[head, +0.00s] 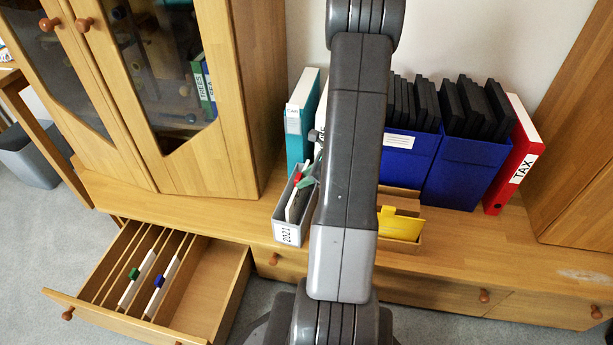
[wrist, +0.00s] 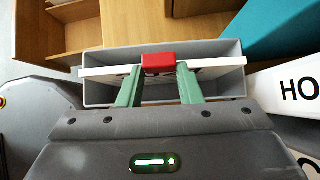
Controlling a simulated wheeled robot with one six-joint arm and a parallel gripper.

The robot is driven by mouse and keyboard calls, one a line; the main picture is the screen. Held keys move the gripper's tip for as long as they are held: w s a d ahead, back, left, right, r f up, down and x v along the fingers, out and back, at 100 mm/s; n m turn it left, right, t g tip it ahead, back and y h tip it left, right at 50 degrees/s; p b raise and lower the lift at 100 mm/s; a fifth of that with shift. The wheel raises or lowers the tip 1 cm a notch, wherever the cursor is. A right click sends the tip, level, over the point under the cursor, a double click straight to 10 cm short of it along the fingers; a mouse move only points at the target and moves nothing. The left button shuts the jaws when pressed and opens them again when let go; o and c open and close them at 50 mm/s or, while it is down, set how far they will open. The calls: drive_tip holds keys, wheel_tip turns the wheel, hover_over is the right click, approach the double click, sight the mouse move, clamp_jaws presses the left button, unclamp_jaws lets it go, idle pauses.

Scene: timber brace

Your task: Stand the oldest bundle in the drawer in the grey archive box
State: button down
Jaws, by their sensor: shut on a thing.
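My gripper (wrist: 160,72) has green fingers and is shut on a white bundle (wrist: 216,70) with a red clip (wrist: 158,62). The bundle is on edge at the mouth of the grey archive box (wrist: 218,47), lengthwise between its walls; its lower part is hidden, so I cannot tell whether it touches the floor. In the head view the box (head: 288,233), labelled 2021, stands on the cabinet top, with the red-clipped bundle (head: 293,205) in its opening. My arm hides most of the gripper (head: 309,180). The open drawer (head: 215,290) holds a green-clipped bundle (head: 133,280) and a blue-clipped bundle (head: 158,288).
A teal binder (head: 295,125) stands just behind the box. A yellow card holder (head: 400,224), blue boxes of dark folders (head: 465,170) and a red TAX binder (head: 516,160) stand to the right. A glass-doored cabinet (head: 235,90) rises at left.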

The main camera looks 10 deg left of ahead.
drive_tip(key=shift+c, duration=2.3)
unclamp_jaws()
wheel_tip(320, 180, up, 8)
drive_tip(key=p, duration=0.7)
drive_tip(key=shift+f, duration=0.15)
wheel_tip(320, 180, down, 8)
drive_tip(key=b, duration=0.7)
